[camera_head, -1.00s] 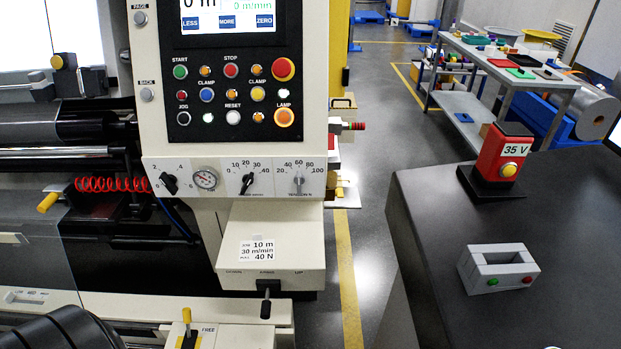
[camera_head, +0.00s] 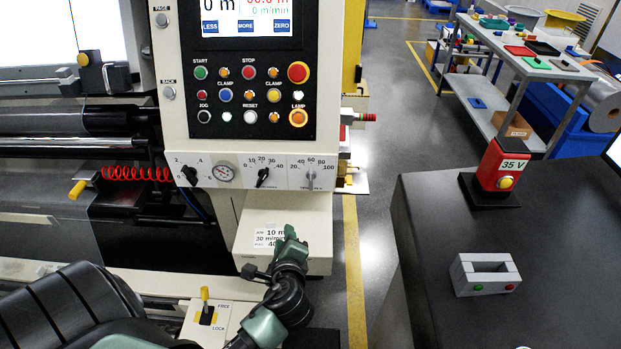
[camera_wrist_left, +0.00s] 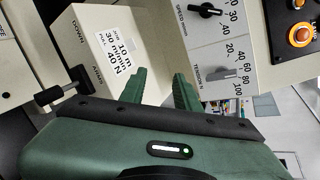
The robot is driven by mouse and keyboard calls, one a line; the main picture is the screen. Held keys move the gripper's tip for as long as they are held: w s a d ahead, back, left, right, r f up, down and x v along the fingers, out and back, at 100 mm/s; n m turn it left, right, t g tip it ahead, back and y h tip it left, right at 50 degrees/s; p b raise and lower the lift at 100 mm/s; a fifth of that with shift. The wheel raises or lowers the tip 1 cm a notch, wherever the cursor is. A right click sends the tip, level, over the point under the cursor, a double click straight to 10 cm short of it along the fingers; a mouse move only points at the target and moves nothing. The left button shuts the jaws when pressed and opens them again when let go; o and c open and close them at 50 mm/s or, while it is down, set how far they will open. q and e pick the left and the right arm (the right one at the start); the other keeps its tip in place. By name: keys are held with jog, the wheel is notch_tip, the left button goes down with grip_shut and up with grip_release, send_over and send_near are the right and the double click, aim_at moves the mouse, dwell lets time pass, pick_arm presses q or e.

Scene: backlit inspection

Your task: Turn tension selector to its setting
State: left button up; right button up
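The tension selector (camera_head: 311,178) is a small grey knob at the right end of the white dial strip. Its scale runs from 20 to 100, and its handle stands roughly upright, near 60. It also shows in the left wrist view (camera_wrist_left: 222,75), right of the fingers. My left gripper (camera_head: 288,235) is below the dial strip, in front of the job card, apart from the selector. In the left wrist view its two green fingers (camera_wrist_left: 158,88) are spread with nothing between them. The job card (camera_wrist_left: 118,52) reads 10 m, 30 m/min, 40 N. My right gripper is out of view.
The black speed selector (camera_head: 262,177) is just left of the tension selector, with a gauge (camera_head: 223,174) and another black knob (camera_head: 189,174) further left. Push buttons (camera_head: 298,118) sit above. A black-handled lever (camera_wrist_left: 62,92) juts out near the gripper. A dark table (camera_head: 420,220) stands right.

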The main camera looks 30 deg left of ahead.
aim_at(311, 179)
pick_arm(q)
jog(key=w+a+r+m+t, duration=0.1)
jog(key=w+r+m, duration=0.1)
jog(key=w+m, duration=0.2)
jog(key=w+a+r+m+t+p, duration=0.1)
jog(key=w+r+m+t, duration=0.1)
jog(key=w+m, duration=0.3)
jog(key=w+r+m+t, duration=0.1)
jog(key=w+m+t, duration=0.1)
jog(key=w+m, duration=0.2)
jog(key=shift+w+a+r+y+p, duration=0.15)
jog(key=shift+w+a+r, duration=0.05)
jog(key=shift+w, duration=0.4)
jog(key=shift+w+a+r+y+p, duration=0.15)
jog(key=shift+w+a+r, duration=0.05)
jog(key=shift+w, duration=0.35)
grip_shut()
